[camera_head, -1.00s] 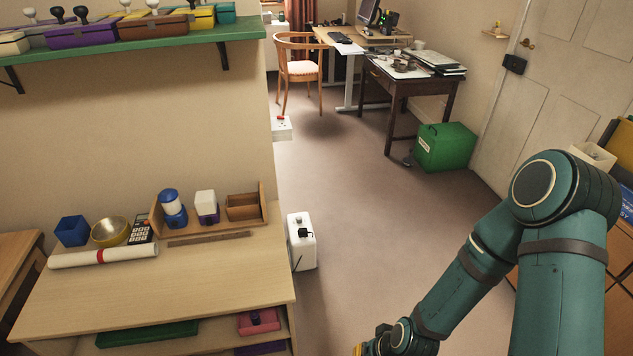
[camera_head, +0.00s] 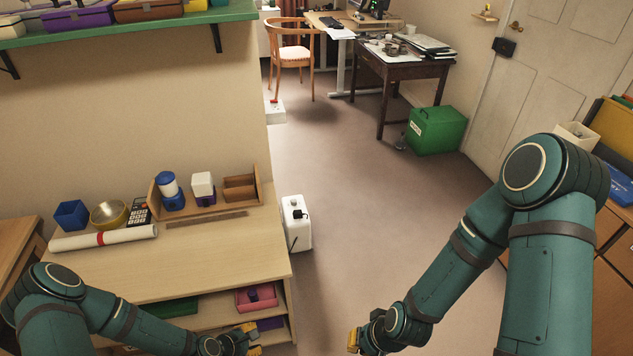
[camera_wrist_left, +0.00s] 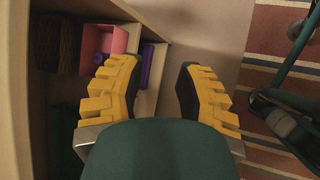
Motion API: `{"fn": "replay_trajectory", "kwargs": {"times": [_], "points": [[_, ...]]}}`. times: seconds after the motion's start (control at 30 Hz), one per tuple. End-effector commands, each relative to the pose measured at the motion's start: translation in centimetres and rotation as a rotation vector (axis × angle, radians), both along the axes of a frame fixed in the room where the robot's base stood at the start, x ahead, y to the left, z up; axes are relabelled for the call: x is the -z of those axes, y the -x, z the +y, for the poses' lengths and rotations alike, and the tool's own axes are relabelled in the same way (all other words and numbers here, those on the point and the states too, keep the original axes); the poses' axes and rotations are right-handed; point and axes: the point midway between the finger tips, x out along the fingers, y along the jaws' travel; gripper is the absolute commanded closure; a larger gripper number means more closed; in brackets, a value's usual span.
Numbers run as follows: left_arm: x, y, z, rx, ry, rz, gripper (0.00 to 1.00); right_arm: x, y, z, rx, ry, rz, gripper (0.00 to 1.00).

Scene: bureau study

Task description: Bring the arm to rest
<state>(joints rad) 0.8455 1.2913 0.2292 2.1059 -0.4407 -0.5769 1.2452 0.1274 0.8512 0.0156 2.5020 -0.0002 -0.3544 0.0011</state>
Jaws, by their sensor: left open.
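My left arm comes in at the lower left of the head view. Its gripper (camera_head: 250,340) hangs low by the front right of the wooden cabinet (camera_head: 215,262), with yellow finger pads. In the left wrist view the left gripper (camera_wrist_left: 158,92) has its fingers wide apart with nothing between them. My right arm reaches down from the right of the head view. Its gripper (camera_head: 354,342) is low near the bottom edge over the floor, and only a small yellow part shows, so its opening cannot be made out.
A pink tray (camera_head: 246,302) sits on the cabinet's shelf, near the left gripper; it also shows in the left wrist view (camera_wrist_left: 122,40). A white canister (camera_head: 297,225) stands beside the cabinet. A green box (camera_head: 437,133) is farther back. The floor between is clear.

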Motion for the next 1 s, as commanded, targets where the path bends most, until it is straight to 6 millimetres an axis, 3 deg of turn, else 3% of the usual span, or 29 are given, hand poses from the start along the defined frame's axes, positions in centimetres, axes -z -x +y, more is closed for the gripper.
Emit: {"fn": "replay_trajectory", "kwargs": {"times": [0.03,0.2,0.5,0.7,1.0], "points": [[-1.6,0.1,-1.2,0.141,-0.068,-0.021,0.66,0.0,0.0,0.0,0.000,0.000,0.000,1.00],[-6.2,1.8,-4.2,0.596,-0.280,-0.097,0.66,0.0,0.0,0.0,0.000,0.000,0.000,1.00],[-13.1,5.6,-7.4,1.252,-0.540,-0.244,0.66,0.0,0.0,0.0,0.000,0.000,0.000,1.00],[-14.8,6.8,-8.0,1.421,-0.596,-0.290,0.66,0.0,0.0,0.0,0.000,0.000,0.000,1.00],[-14.9,6.9,-8.0,1.428,-0.597,-0.291,0.66,0.0,0.0,0.0,0.000,0.000,0.000,1.00]]}}
